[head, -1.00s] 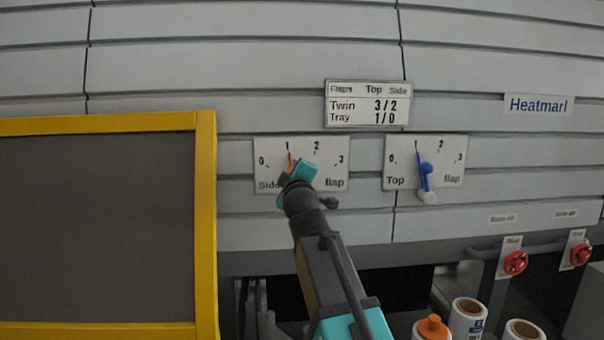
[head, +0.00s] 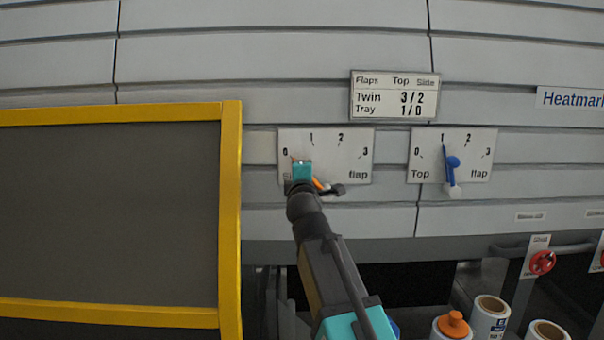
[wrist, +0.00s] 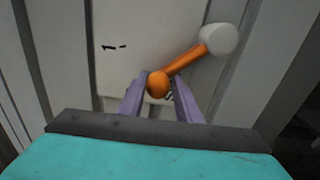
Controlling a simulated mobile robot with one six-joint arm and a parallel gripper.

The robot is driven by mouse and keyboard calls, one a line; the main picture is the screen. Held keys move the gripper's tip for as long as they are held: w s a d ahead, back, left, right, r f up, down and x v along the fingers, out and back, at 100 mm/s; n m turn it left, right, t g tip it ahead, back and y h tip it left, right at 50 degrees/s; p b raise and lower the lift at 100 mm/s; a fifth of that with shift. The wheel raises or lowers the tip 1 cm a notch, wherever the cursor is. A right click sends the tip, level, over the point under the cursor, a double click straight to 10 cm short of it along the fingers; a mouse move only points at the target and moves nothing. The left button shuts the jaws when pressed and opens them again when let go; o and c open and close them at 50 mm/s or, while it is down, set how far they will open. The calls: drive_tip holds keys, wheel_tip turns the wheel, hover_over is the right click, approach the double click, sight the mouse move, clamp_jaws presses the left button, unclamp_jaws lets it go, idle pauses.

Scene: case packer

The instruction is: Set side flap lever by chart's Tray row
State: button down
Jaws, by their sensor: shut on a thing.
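The chart (head: 394,96) on the wall has columns Top and Side; its Tray row reads 1/0. The Side flap plate (head: 350,145) carries a 0 to 3 scale. Its orange lever (head: 320,184) is partly hidden by my gripper (head: 302,172); its thin tip shows close to the 0 mark. In the wrist view, the lever's orange end (wrist: 158,84) sits between my gripper's fingers (wrist: 160,100), and its bar runs up right to a pale round end. My gripper is shut on the lever. The Top flap lever (head: 450,165) is blue and points at 1.
A yellow-framed dark panel (head: 231,200) stands close to the left of the Side flap plate. Red knobs (head: 541,262) and several rolls or bottles, one orange-capped (head: 454,325), are at the lower right.

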drive_tip(key=shift+r, duration=0.25)
drive_tip(key=c, duration=1.6)
unclamp_jaws()
drive_tip(key=shift+o, duration=1)
drive_tip(key=shift+f, duration=0.1)
drive_tip(key=s+b, duration=0.3)
drive_tip(key=s, duration=1)
drive_tip(key=shift+s+b, duration=0.3)
drive_tip(key=shift+s, duration=0.1)
